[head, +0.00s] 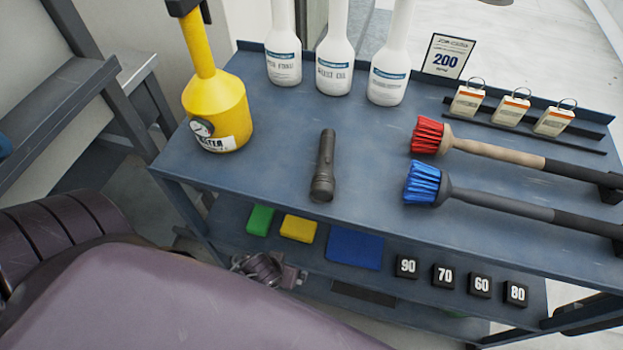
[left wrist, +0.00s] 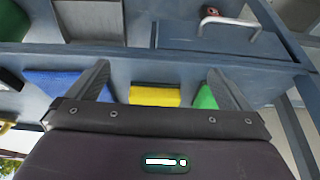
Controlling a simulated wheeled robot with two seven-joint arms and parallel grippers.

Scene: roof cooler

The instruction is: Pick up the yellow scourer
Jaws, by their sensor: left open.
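The yellow scourer (head: 298,228) lies on the lower shelf of the blue rack, between a green scourer (head: 260,220) and a blue cloth-like pad (head: 355,248). My left gripper (head: 270,268) is low in front of that shelf, partly hidden by my own arm. In the left wrist view my left gripper (left wrist: 158,70) is open and empty. The yellow scourer (left wrist: 155,96) shows between its two fingers, apart from them, with the green piece (left wrist: 206,97) by the right finger and the blue piece (left wrist: 55,82) by the left finger. My right gripper is not in view.
The rack's top shelf (head: 290,150) overhangs the lower one. It carries a yellow bottle (head: 217,110), a black flashlight (head: 324,165), white bottles, and red and blue brushes (head: 424,184). Several black numbered blocks (head: 443,274) stand right of the blue pad.

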